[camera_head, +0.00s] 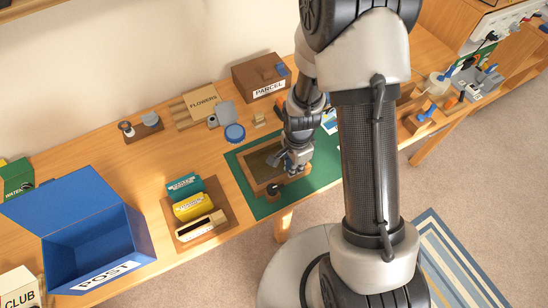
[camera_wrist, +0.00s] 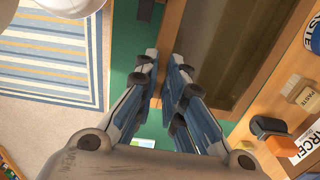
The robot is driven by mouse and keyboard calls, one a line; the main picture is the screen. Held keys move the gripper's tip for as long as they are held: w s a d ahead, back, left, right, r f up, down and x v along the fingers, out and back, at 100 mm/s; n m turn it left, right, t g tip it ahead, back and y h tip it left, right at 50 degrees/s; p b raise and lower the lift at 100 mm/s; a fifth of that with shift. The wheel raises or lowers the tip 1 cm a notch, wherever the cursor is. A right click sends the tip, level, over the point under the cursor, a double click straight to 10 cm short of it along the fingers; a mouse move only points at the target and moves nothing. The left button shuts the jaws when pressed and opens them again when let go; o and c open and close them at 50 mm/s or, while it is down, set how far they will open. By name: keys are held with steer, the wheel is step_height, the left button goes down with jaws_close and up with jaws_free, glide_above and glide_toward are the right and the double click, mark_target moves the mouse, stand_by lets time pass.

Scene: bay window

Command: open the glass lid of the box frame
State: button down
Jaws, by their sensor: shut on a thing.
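The box frame (camera_head: 249,176) is a shallow wooden frame on a green mat (camera_head: 238,159). Its dark glass lid (camera_head: 260,160) looks flat in the frame, but I cannot tell whether it is slightly raised. In the wrist view the wooden frame (camera_wrist: 267,28) surrounds the brownish pane (camera_wrist: 222,45). My gripper (camera_head: 287,163) is at the right part of the frame. In the wrist view my gripper (camera_wrist: 166,66) has its fingers close together at the wooden edge, shut on what appears to be the lid's edge. The exact contact is hidden between the fingers.
A blue round tin (camera_head: 235,133), a PARCEL box (camera_head: 259,75) and a small PASTE block (camera_head: 259,119) stand behind. A tray of coloured boxes (camera_head: 179,228) and an open blue POST box (camera_head: 140,236) are left.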

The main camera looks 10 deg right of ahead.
steer(key=shift+r, duration=0.1)
steer(key=shift+w+r+g+p, duration=0.2)
steer(key=shift+r+g+p, duration=0.25)
steer(key=shift+p, duration=0.55)
steer(key=shift+w+a+r+g+p, duration=0.1)
steer(key=shift+w+r+g+p, duration=0.1)
steer(key=shift+r+g+p, duration=0.2)
steer(key=shift+w+a+r+g+h+p, duration=0.1)
steer(key=shift+w+r+g+h+p, duration=0.15)
steer(key=shift+r+p, duration=0.25)
steer(key=shift+w+a+r+g+h+p, duration=0.1)
steer(key=shift+w+r+g+h+p, duration=0.1)
steer(key=shift+r+g+p, duration=0.2)
steer(key=shift+w+a+r+g+h+p, duration=0.15)
steer(key=shift+w+r+g+h+p, duration=0.1)
steer(key=shift+w+r+g+p, duration=0.45)
steer(key=shift+s, duration=0.1)
